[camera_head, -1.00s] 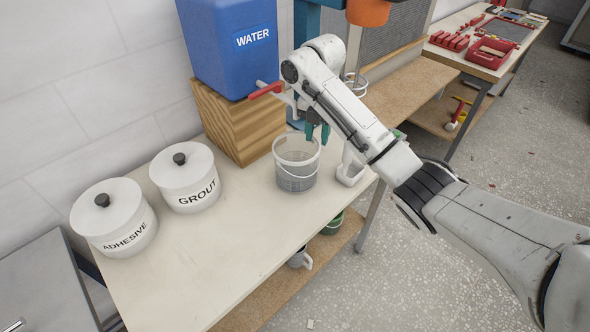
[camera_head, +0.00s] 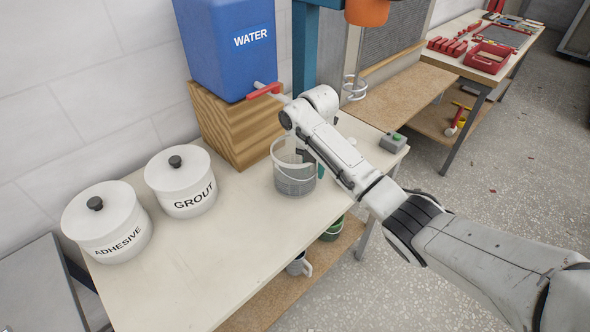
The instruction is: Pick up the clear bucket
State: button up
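The clear bucket (camera_head: 294,180) is a see-through grey pail with a pale rim. It stands upright on the pale worktable, below the red tap. My gripper (camera_head: 315,166) is lowered at the bucket's right rim. A dark grey part of it shows at the bucket's mouth, and a sliver of teal fingertip shows just right of the wall. My wrist hides most of the fingers. I cannot tell if they are open, or if they touch the rim.
A blue water tank (camera_head: 228,45) on a wooden block (camera_head: 237,125) stands behind the bucket, its red tap (camera_head: 263,91) overhead. White grout (camera_head: 181,184) and adhesive (camera_head: 107,224) pots stand left. A small grey box (camera_head: 393,143) sits right. The table front (camera_head: 205,262) is clear.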

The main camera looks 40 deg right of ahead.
jog(key=shift+c, duration=0.4)
grip_shut()
